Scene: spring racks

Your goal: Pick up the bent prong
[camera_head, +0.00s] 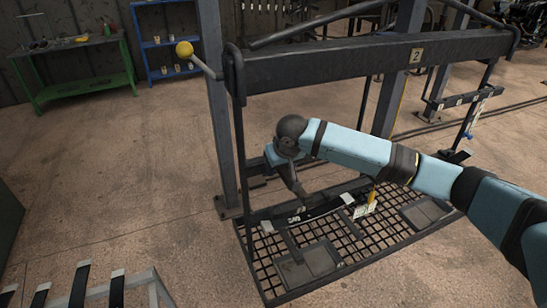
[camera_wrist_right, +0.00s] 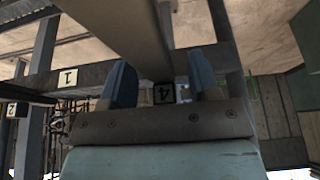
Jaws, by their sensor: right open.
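My right gripper (camera_head: 303,193) points down from the bent arm, low over the grid tray (camera_head: 262,272) of the rack marked 2. In the right wrist view its two blue-grey fingers (camera_wrist_right: 163,84) stand apart, open. A broad grey-brown bar (camera_wrist_right: 125,30) runs across the view beyond them; I cannot tell whether it is between them. A dark long strip (camera_head: 322,210) lies on the tray close to the gripper, with small white labels near it. I cannot tell for sure whether this is the bent prong. My left gripper is out of view.
The rack's dark top beam (camera_head: 340,68) and uprights stand around the arm, with a yellow-knobbed lever (camera_head: 184,49) at left. A yellow item (camera_head: 371,197) stands on the tray. A green bench (camera_head: 75,88) and blue shelf (camera_head: 165,42) stand behind.

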